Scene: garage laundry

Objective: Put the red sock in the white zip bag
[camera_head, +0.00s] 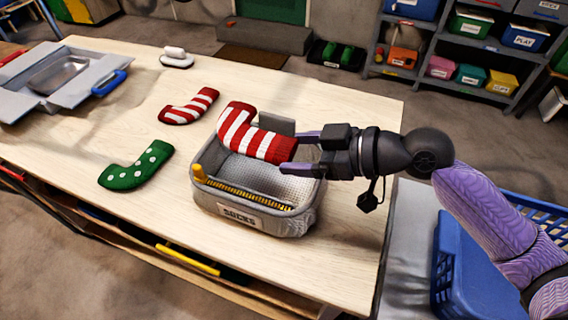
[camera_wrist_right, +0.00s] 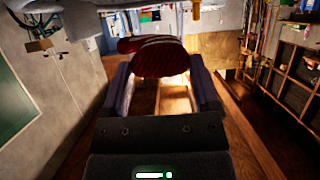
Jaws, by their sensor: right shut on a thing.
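A red sock with white stripes (camera_head: 240,133) is between the fingers of my right gripper (camera_head: 287,148), which is shut on its right end. The sock lies over the back of the open bag; I cannot tell whether it touches the rim. It also shows in the right wrist view (camera_wrist_right: 158,60) between the fingers. The pale grey-white zip bag (camera_head: 212,199), with a yellow zip and a "SOCKS" label, stands open on the table, and its visible inside looks empty. A second red-and-white striped sock (camera_head: 189,107) lies flat on the table to the left. My left gripper is not in view.
A green sock with white dots (camera_head: 136,166) lies left of the bag on the wooden table (camera_head: 330,95). A grey open box with a metal tray (camera_head: 58,75) and a small white object (camera_head: 176,57) are farther back. A blue basket (camera_head: 470,275) stands right of the table.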

